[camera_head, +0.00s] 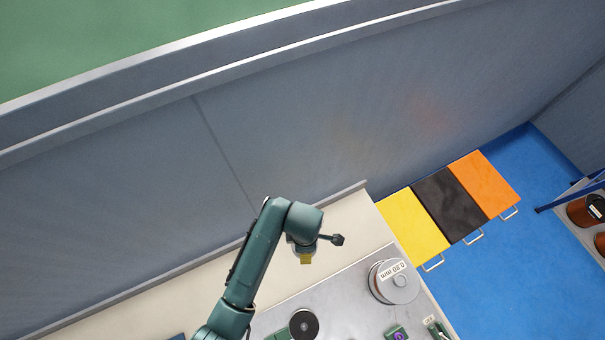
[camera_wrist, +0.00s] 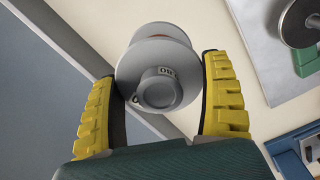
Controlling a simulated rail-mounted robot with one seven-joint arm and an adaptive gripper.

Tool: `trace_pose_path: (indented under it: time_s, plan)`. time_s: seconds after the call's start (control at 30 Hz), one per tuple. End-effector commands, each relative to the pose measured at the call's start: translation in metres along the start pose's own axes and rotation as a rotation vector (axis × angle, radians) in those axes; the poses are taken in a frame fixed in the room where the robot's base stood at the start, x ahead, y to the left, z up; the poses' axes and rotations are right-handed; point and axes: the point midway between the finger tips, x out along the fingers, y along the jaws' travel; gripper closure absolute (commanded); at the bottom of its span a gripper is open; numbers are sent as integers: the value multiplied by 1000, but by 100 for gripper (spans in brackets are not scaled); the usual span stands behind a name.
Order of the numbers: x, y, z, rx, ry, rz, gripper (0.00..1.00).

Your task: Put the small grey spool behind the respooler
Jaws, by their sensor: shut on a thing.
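The small grey spool (camera_wrist: 154,62) is between the two yellow fingers of my gripper in the wrist view, with its round hub and a partly readable label facing the camera. My gripper (camera_head: 306,258) is shut on it, above the pale bench strip near the wall. The spool cannot be made out in the head view. What seems to be the respooler, a green base with a dark disc (camera_head: 303,324), is at the bottom edge of the head view, below my gripper in the picture. It also shows at upper right in the wrist view (camera_wrist: 301,22).
A large grey spool (camera_head: 398,288) labelled 0.80 mm stands on the grey worktop (camera_head: 345,300) at right. Yellow (camera_head: 412,225), black and orange bins stand right of the bench. The wall runs along the back.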

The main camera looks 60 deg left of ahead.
Motion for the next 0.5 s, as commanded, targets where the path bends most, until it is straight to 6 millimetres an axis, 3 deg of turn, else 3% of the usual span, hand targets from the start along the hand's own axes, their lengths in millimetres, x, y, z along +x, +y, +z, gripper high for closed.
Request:
trace_pose_path:
  time_s: [0.1, 0.4, 0.5]
  plan:
    - [28, -1, 0, 1, 2, -4, 59]
    - [75, -1, 0, 1, 0, -1, 59]
    - [79, -1, 1, 1, -1, 1, 59]
